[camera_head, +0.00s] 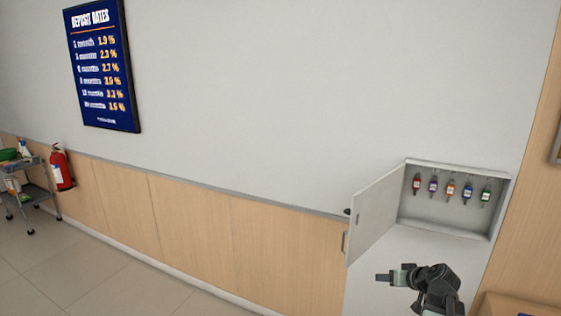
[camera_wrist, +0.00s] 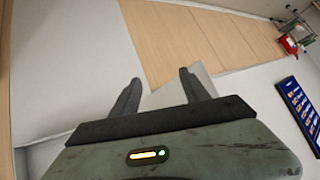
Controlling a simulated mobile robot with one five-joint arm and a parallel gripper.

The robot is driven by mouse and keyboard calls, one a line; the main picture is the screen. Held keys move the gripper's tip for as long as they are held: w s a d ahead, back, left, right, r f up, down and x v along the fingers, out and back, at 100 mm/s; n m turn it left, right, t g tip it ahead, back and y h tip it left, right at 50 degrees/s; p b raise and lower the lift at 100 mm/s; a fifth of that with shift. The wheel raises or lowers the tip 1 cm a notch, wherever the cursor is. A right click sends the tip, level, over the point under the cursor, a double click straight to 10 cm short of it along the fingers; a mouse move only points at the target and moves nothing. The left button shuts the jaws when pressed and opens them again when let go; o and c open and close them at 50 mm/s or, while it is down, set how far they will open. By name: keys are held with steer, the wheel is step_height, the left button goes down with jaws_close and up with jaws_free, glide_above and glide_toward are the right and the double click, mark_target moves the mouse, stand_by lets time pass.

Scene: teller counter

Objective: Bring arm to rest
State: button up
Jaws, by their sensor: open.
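My arm shows at the lower right of the head view, bent, with my gripper (camera_head: 383,277) pointing left, below the open key cabinet. In the wrist view my gripper (camera_wrist: 160,77) has its two dark fingers spread apart with nothing between them. The cabinet (camera_head: 451,232) is a white box on the wall, with its door (camera_head: 375,220) swung open to the left. My gripper appears apart from the cabinet and door.
A blue deposit rates board (camera_head: 101,65) hangs on the wall at upper left. Wood panelling (camera_head: 190,225) runs along the wall. A wooden surface (camera_head: 510,303) is at lower right. The tiled floor (camera_head: 95,283) looks clear.

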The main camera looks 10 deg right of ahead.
steer(key=a+f+n+g+y+b, duration=0.1)
steer(key=a+f+g+b, duration=0.1)
steer(key=a+f, duration=0.5)
steer(key=a+f+n+g+y+b, duration=0.1)
steer(key=a+f+g+b, duration=0.2)
steer(key=a, duration=0.9)
steer(key=s+a+f+g+h+b, duration=0.1)
steer(key=s+a+f+g, duration=0.1)
steer(key=s+a+f, duration=0.2)
steer(key=s+a+f+g+h+b, duration=0.1)
steer(key=s+a+f+g+b, duration=0.1)
steer(key=a, duration=0.8)
steer(key=shift+s+a+f+g+h, duration=0.4)
steer(key=shift+s+f+g, duration=0.1)
steer(key=shift+s+f, duration=0.4)
steer(key=shift+d, duration=0.1)
